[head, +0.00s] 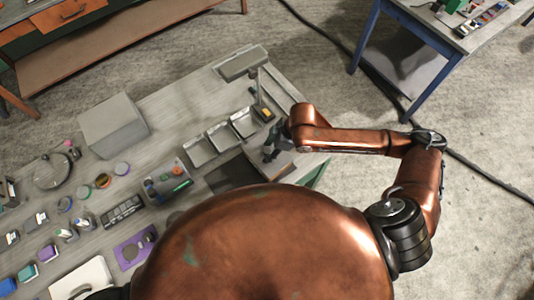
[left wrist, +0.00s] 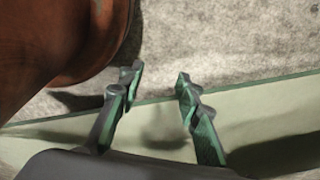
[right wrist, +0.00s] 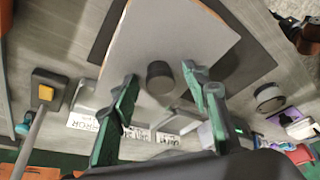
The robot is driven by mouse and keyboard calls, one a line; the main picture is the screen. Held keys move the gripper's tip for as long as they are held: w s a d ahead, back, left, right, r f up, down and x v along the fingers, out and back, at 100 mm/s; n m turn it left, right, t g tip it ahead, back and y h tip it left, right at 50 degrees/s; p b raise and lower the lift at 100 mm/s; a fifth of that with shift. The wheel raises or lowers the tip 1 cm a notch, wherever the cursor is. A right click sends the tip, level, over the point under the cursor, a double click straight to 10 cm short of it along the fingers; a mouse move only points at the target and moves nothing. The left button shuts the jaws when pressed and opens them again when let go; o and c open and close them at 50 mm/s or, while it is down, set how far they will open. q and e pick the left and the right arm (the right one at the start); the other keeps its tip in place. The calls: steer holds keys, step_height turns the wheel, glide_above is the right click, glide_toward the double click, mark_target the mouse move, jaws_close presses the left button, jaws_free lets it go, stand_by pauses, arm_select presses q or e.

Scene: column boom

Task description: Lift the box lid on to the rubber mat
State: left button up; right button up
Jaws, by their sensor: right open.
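The box lid (right wrist: 165,30) is a pale flat panel with a dark round knob (right wrist: 160,77), seen in the right wrist view. In the head view a pale patch under my right gripper looks like it, mostly hidden. The dark rubber mat (right wrist: 245,72) shows beside the lid; in the head view the mat (head: 228,173) lies left of my gripper. My right gripper (right wrist: 162,82) is open, with the knob showing between its fingertips; I cannot tell the remaining distance. My left gripper (left wrist: 155,83) is open and empty, away from the lid and hidden in the head view.
A grey box-shaped block (head: 113,124) and several small items fill the bench's left. My left gripper is near a pale green edge (left wrist: 270,112). My body hides the bench's front.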

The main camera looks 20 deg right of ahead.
steer(key=shift+c, duration=0.8)
steer(key=c, duration=0.7)
jaws_close()
arm_select(q)
steer(key=shift+s, duration=0.65)
steer(key=shift+w, duration=0.1)
